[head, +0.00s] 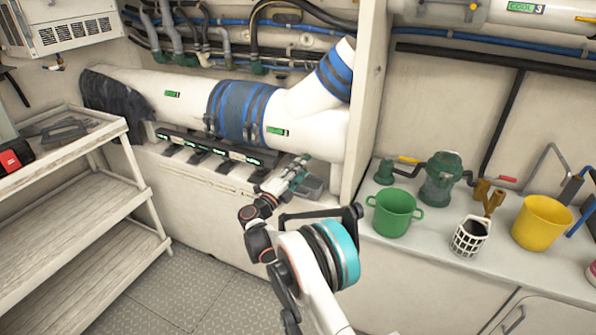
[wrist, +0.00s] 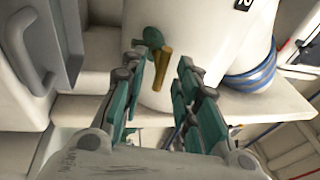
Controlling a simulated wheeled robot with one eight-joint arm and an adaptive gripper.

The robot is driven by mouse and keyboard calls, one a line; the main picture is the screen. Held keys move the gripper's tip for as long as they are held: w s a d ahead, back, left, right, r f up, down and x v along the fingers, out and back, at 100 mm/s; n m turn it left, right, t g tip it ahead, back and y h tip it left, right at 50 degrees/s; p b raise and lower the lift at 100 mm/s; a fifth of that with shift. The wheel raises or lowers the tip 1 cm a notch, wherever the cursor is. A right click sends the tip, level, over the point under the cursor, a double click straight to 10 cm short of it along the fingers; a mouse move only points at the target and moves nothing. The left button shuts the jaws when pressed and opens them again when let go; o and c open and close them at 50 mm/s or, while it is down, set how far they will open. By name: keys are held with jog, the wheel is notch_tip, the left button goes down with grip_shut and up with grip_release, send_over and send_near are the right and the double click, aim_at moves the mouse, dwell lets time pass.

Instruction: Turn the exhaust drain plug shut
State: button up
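In the wrist view, a brass lever-like piece (wrist: 163,68) with a dark green knob (wrist: 153,38) projects from the white exhaust body (wrist: 208,30). It looks like the exhaust drain plug. My gripper (wrist: 162,62) is open, its green-grey fingers on either side of the brass piece in the picture. I cannot tell how far the tips are from it, and no contact shows. In the head view, my gripper (head: 300,168) is at the lower right end of the white exhaust pipe (head: 312,130). The plug cannot be made out there.
A partition edge (head: 365,110) stands right of the pipe. A shelf unit (head: 85,190) stands left. Floor between is clear.

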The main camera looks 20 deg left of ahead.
jog(key=v, duration=1.2)
